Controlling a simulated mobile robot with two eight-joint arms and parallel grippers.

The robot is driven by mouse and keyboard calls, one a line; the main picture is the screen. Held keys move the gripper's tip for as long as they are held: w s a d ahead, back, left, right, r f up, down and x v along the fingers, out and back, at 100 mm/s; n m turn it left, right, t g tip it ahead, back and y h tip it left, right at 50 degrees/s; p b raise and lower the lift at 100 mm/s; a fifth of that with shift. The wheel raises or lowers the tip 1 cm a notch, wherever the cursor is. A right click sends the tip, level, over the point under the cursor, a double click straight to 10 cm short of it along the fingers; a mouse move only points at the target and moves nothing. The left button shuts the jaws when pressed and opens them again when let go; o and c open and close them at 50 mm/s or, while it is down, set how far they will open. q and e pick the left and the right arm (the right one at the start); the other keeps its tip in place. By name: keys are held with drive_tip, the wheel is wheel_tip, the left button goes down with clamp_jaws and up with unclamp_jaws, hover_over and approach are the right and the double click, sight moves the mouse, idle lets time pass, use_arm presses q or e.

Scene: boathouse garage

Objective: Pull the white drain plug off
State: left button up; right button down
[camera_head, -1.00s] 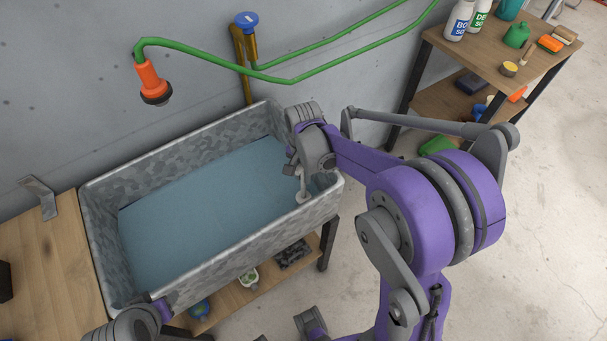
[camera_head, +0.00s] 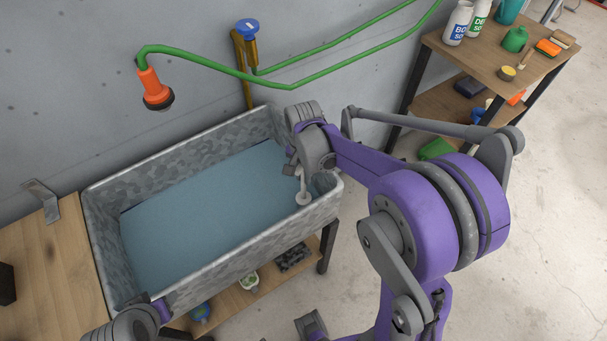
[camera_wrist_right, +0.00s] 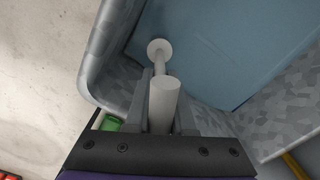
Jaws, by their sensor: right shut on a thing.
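The white drain plug (camera_head: 304,198) shows as a pale disc on a thin stem at the right end of the galvanized trough (camera_head: 225,258), which holds blue water (camera_head: 205,205). In the right wrist view, the plug's thick white handle (camera_wrist_right: 164,98) lies between the fingers, with the round disc (camera_wrist_right: 159,47) beyond it. My right gripper (camera_head: 302,172) is shut on this handle inside the trough. I cannot tell whether the disc touches the water or wall. Part of my left arm shows at the lower left; its fingers are not clearly visible.
A green hose (camera_head: 225,72) with an orange nozzle (camera_head: 150,84) hangs on the wall behind the trough. A wooden bench (camera_head: 40,265) adjoins the left end. A wooden shelf table (camera_head: 490,62) with bottles and brushes stands at the back right. The floor at right is clear.

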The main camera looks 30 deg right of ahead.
drive_tip(key=shift+r+p, duration=1.85)
drive_tip(key=shift+r, duration=1.7)
use_arm(q)
drive_tip(key=r, duration=0.1)
drive_tip(key=w+r, duration=0.1)
drive_tip(key=r, duration=0.3)
drive_tip(key=shift+w, duration=0.35)
